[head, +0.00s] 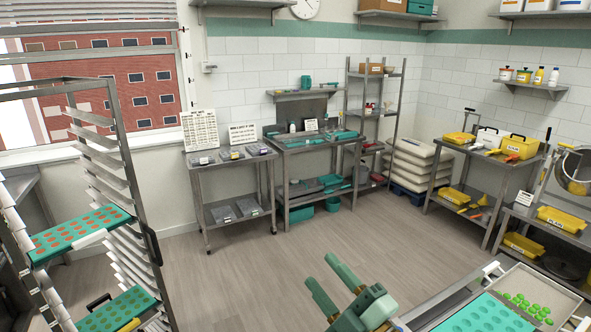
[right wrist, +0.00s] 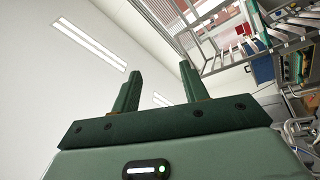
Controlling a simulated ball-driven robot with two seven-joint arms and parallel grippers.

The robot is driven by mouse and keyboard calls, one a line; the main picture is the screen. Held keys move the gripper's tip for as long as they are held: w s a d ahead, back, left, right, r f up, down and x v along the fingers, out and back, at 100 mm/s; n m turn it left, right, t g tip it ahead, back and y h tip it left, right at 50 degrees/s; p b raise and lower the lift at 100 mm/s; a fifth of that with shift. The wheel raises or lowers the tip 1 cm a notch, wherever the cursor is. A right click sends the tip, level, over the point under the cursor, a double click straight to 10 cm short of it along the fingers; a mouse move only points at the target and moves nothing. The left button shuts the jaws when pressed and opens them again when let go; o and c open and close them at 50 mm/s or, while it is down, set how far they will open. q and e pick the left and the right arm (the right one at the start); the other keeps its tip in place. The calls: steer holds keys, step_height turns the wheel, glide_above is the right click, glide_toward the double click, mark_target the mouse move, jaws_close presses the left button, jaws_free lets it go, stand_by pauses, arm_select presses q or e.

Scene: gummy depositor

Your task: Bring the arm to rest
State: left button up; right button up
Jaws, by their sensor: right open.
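My right gripper (head: 333,283) is at the bottom middle of the head view, green, with its two fingers apart and nothing between them. It is raised in front of the floor, left of the depositor table. In the right wrist view the same gripper (right wrist: 158,88) has its two fingers pointing up, spread apart and empty against the white wall and ceiling. My left gripper is not in the head view.
A teal mould tray (head: 482,316) and a metal tray (head: 545,292) with green gummies lie at the bottom right. A rack (head: 120,200) with teal trays stands at the left. Steel tables (head: 232,178) line the back wall. The middle floor (head: 330,235) is clear.

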steer(key=s+d+f+m+g+h, duration=0.1)
steer(key=s+d+f+m+h, duration=0.1)
steer(key=d+f+m+h, duration=0.45)
steer(key=s+d+f+m+g+h, duration=0.1)
steer(key=s+d+f+m+h, duration=0.3)
steer(key=d+h, duration=0.5)
steer(key=s+d+f+m+g+h, duration=0.2)
steer(key=s+d+f+g, duration=0.65)
steer(key=s, duration=0.35)
steer(key=s+a+f+g+y+b, duration=0.15)
steer(key=f+b, duration=0.25)
steer(key=f, duration=1.4)
steer(key=s+a+f+g+y+b, duration=0.1)
steer(key=s+a+f+y+b, duration=0.3)
steer(key=f, duration=1.4)
steer(key=s+d+f+m+g+b, duration=0.1)
steer(key=s+f+m+g+b, duration=0.2)
steer(key=s+f+b, duration=0.5)
steer(key=s+f, duration=1.1)
steer(key=f, duration=0.4)
steer(key=shift+s+d+f+m+h, duration=0.15)
steer(key=shift+d+m+h, duration=0.05)
steer(key=shift+m+h, duration=0.15)
steer(key=shift+g, duration=0.3)
